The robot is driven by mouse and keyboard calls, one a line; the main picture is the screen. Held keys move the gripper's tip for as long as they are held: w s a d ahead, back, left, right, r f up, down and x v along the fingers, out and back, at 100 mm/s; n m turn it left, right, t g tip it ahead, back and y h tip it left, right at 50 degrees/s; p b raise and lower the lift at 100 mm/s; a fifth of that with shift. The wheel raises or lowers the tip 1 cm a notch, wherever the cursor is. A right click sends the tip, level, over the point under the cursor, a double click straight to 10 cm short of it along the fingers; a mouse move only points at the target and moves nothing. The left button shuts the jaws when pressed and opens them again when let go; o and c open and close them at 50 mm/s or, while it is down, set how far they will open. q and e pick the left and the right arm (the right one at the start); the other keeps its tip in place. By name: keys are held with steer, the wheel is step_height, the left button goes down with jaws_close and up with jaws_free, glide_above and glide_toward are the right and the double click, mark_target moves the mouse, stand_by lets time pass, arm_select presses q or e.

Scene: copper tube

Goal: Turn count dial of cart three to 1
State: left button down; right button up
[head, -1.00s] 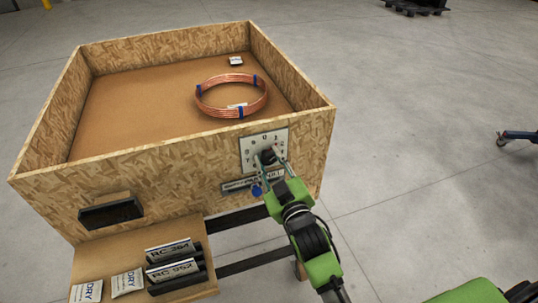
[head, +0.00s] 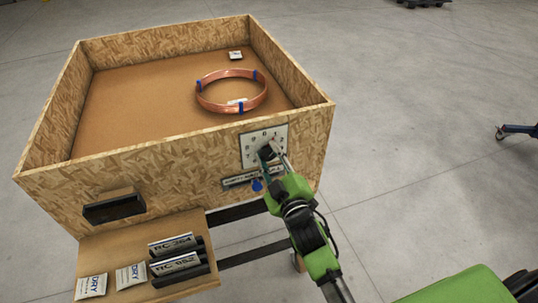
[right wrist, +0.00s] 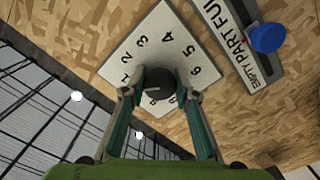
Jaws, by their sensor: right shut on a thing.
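The count dial is a black round knob (head: 266,152) on a white square number plate (head: 247,154) at the right end of the wooden cart's front wall. My right gripper (head: 274,160) is shut on the knob, one finger on each side. In the right wrist view the knob (right wrist: 158,88) sits between the fingertips, with digits around it on the plate (right wrist: 180,30). A short pale mark on the knob shows there, roughly on the side of the 1; its exact reading is unclear. The fingers hide some digits. My left gripper is not in view.
The cart (head: 180,165) holds a copper coil (head: 232,107) and a small white packet (head: 235,55). Below the plate are a label strip (head: 238,181) and a blue knob (head: 257,185). A lower shelf (head: 120,225) holds packets and black labelled boxes.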

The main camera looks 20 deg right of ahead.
steer(key=o, duration=1.1)
steer(key=shift+s, duration=0.1)
steer(key=s, duration=1.1)
steer(key=shift+s+d, duration=0.2)
steer(key=shift+s, duration=0.2)
steer(key=s+a+f+m+g, duration=0.1)
steer(key=s+f+g, duration=0.25)
steer(key=f, duration=0.95)
steer(key=s+f+m+g, duration=0.1)
steer(key=s+f+g, duration=0.25)
steer(key=f, duration=0.95)
steer(key=s+a+f+m+g, duration=0.15)
steer(key=s+f, duration=0.25)
steer(key=f, duration=0.9)
steer(key=s+d+f+m+g, duration=0.1)
steer(key=s+d+f+g, duration=0.1)
steer(key=s+f, duration=0.4)
steer(key=s+d+f+m+g, duration=0.1)
steer(key=s+d+f+g, duration=0.2)
steer(key=s, duration=0.9)
steer(key=s+d+f+m+g, duration=0.1)
steer(key=s+d+f+g, duration=0.2)
steer(key=s+f, duration=0.6)
steer(key=shift+s+d+f+g+h, duration=0.2)
steer(key=shift+s+g+h, duration=0.1)
steer(key=shift+s, duration=0.1)
